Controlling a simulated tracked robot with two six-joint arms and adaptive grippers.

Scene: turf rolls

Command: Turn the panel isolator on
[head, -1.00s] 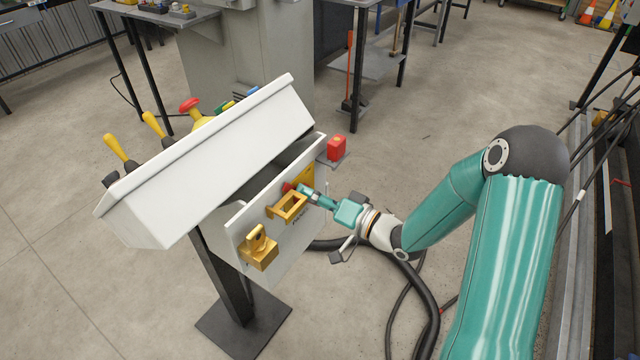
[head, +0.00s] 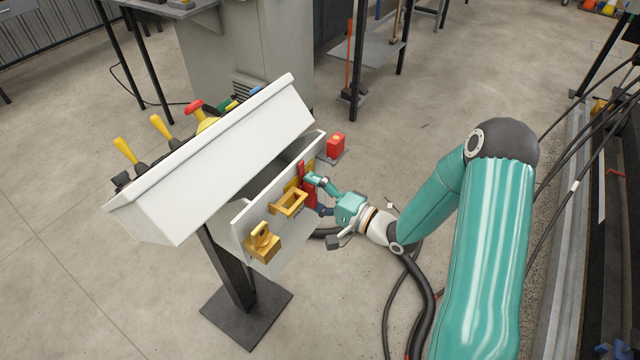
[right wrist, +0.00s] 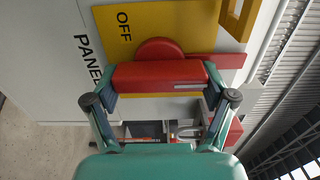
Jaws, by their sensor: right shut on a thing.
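The panel isolator has a red handle (head: 309,193) on a yellow plate, on the white front panel (head: 245,222) of a console. In the right wrist view the red handle (right wrist: 160,75) lies across the picture in front of a round red hub. The yellow plate (right wrist: 190,22) there reads OFF, and a label beside it begins PANEL. My right gripper (head: 317,195) is shut on the red handle, with one finger at each end of it in the right wrist view. Other lettering on the plate is hidden. My left gripper is not in view.
A yellow bracket (head: 289,204) and a yellow padlock-like block (head: 262,246) stick out left of the handle. A red box (head: 335,146) stands behind. Black cables (head: 425,290) lie on the floor below my right arm.

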